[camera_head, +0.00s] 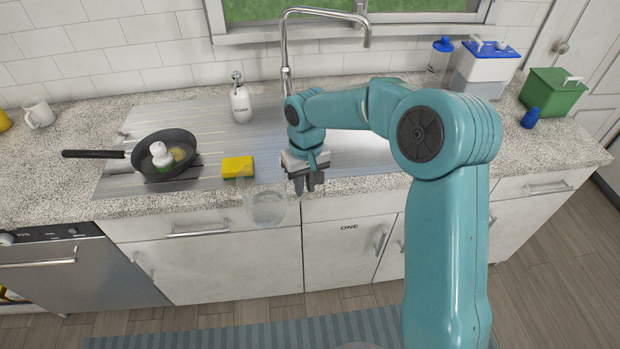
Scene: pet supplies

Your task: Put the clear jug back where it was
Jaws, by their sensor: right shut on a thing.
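The clear jug (267,209) is see-through and shows in the middle of the head view, in front of the counter's front edge. It overlaps the edge and the white cabinet front in the picture. My right gripper (306,184) is just to the right of the jug and shut on it, seemingly at its handle side; the exact contact is hard to see. The jug looks roughly upright. My left gripper is not in view.
A yellow sponge (237,167) lies just behind the jug. A black pan (178,150) holding a small white-and-green bottle (161,156) sits left. A soap dispenser (241,103) and tap (285,60) stand behind. A green box (550,92) and blue-lidded container (484,68) stand right.

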